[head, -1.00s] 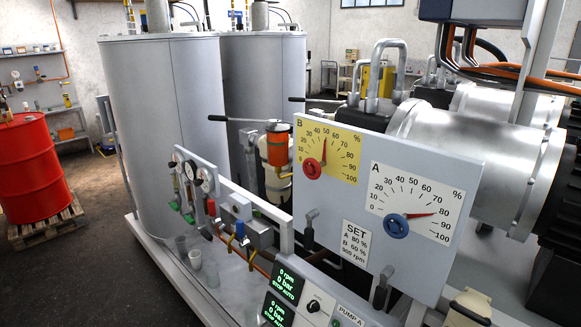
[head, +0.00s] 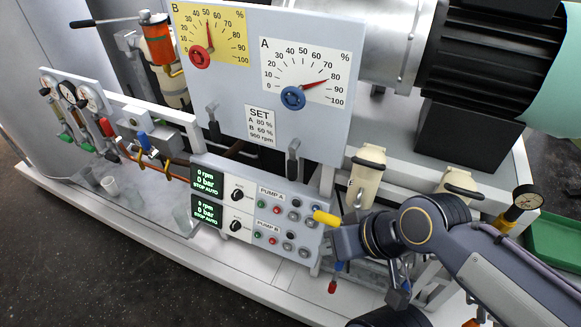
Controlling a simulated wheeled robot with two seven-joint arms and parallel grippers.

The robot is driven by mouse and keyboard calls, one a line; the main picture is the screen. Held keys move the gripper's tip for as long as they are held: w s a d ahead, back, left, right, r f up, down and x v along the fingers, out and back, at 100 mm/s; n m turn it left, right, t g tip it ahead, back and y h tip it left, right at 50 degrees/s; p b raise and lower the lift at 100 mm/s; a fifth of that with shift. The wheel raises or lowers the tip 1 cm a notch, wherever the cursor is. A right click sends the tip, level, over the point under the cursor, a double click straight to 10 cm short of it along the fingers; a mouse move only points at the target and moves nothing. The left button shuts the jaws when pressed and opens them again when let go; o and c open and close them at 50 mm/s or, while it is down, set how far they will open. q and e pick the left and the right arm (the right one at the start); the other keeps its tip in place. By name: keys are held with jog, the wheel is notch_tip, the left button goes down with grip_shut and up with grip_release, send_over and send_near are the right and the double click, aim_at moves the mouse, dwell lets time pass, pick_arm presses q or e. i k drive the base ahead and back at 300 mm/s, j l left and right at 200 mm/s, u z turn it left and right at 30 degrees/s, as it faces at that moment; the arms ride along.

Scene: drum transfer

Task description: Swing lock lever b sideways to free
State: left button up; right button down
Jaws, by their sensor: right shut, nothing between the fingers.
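Two small dark grey levers hang at the lower edge of the dial panel (head: 230,85). The one on the B side, which I take as lock lever b (head: 213,124), is below the yellow B dial (head: 222,31) and points down. The other lever (head: 293,158) hangs below the white A dial (head: 312,77). My right gripper (head: 338,240) is at lower centre, beside the pump control box, well to the right of and below lever b, and apart from it. It is shut and empty; its fingertips are hard to make out. My left gripper is not in view.
The pump box (head: 250,213) with screens and buttons is below the panel. A yellow-tipped part (head: 326,218) shows close to my right gripper. Cream-coloured canisters (head: 367,180) stand right of the panel. Glass cups (head: 110,185) stand on the bench at left.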

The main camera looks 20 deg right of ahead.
aim_at(214, 128)
jog(key=i+j+z, duration=0.25)
jog(key=i, duration=0.25)
jog(key=i+j+z, duration=0.25)
jog(key=i+j, duration=0.2)
